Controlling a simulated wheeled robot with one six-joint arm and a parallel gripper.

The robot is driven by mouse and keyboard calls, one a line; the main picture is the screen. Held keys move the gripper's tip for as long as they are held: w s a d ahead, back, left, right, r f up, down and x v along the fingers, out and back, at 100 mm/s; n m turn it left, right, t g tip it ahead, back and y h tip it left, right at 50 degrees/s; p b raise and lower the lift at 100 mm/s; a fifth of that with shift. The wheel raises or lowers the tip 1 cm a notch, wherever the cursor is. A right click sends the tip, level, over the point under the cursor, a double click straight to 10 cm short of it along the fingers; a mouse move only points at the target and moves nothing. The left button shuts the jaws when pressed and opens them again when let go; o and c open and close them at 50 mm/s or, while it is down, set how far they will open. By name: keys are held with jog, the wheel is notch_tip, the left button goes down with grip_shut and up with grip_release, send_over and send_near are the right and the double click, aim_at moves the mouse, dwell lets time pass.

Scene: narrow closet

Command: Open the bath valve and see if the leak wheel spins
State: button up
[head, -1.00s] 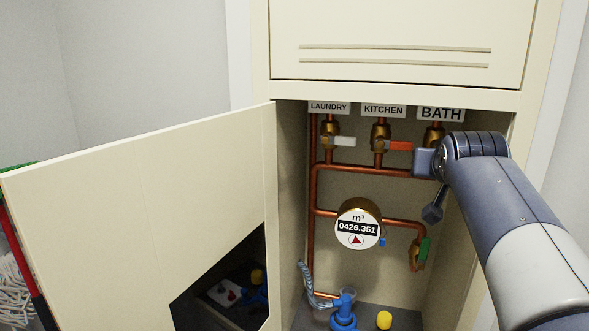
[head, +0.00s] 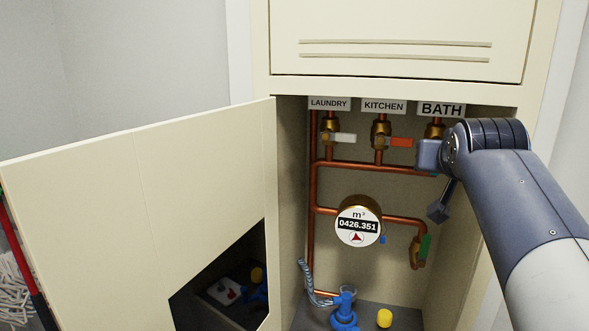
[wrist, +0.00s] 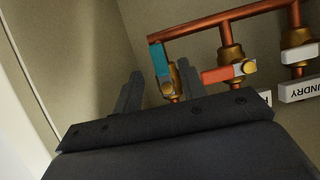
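The bath valve's teal handle (wrist: 160,62) lies along its own pipe in the wrist view, its brass body partly hidden behind my gripper. My gripper (wrist: 158,78) is open, its fingers apart on either side of the handle, with gaps visible; I cannot tell the depth between them. In the head view my gripper (head: 438,185) covers most of that valve under the BATH label (head: 441,109). The water meter (head: 358,221) reads 0426.351. Its red triangular leak wheel (head: 357,237) shows on the dial below; one picture does not show whether it spins.
The kitchen valve's red handle (head: 401,142) and the laundry valve's white handle (head: 345,138) lie crosswise to their pipes. A green handle (head: 425,246) is right of the meter. The open cabinet door (head: 140,200) fills the left. A yellow cap (head: 384,318) stands on the cabinet floor.

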jog(key=shift+w+d+f+n+h+p, duration=0.1)
jog(key=shift+w+d+f+n+h, duration=0.2)
jog(key=shift+w, duration=0.25)
jog(key=shift+w+d+f+n+h+p, duration=0.1)
jog(key=shift+w+d+f+n, duration=0.1)
jog(key=shift+w+d+n, duration=0.25)
jog(key=shift+w+d+f+n+h+p, duration=0.1)
jog(key=shift+w+d+f+n+h, duration=0.2)
jog(key=shift+w, duration=0.35)
jog(key=shift+a, duration=0.1)
